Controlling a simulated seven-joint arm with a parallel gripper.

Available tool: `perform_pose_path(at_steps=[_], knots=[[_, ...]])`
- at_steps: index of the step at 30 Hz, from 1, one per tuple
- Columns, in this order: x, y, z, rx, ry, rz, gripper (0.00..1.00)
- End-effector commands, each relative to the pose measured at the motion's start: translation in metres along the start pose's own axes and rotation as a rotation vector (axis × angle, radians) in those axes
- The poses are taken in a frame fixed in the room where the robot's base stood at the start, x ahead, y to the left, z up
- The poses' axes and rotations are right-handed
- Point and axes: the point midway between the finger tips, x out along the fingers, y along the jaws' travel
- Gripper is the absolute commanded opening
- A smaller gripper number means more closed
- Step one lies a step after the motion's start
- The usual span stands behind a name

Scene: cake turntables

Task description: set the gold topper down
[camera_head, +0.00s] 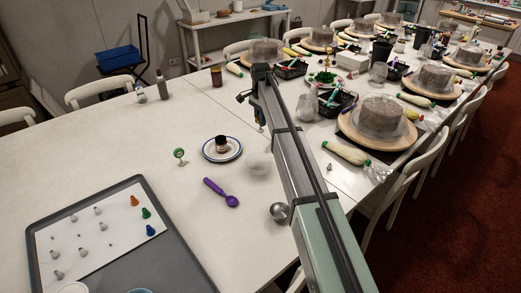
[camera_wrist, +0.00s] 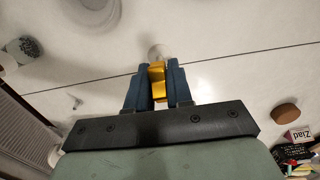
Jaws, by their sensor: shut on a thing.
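My gripper (camera_wrist: 157,72) is shut on the gold topper (camera_wrist: 158,82) in the wrist view, with a dark blue finger on each side. The topper's lower end is hidden between the fingers. Pale table surface with a dark seam lies beyond them, and I cannot tell the height above it. In the head view my arm crosses the middle of the table. The gripper end is small and dark there, and the gold topper cannot be made out.
A plate (camera_head: 235,154) with a small jar (camera_head: 221,145), a purple scoop (camera_head: 222,192) and a green-topped item (camera_head: 180,155) lie left of my arm. A grey tray (camera_head: 150,262) holds several nozzles. Right are a piping bag (camera_head: 345,153) and a cake (camera_head: 380,114) on a turntable.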

Motion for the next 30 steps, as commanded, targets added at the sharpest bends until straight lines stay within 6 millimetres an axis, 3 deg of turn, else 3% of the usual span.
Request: perform_pose_path(at_steps=[5,13,30], knots=[[0.012,0.0,0.0,-0.023,0.0,0.001,0.0],[0.054,0.001,0.001,-0.021,-0.001,0.002,0.0],[0.101,0.0,0.0,-0.02,0.0,0.0,0.0]])
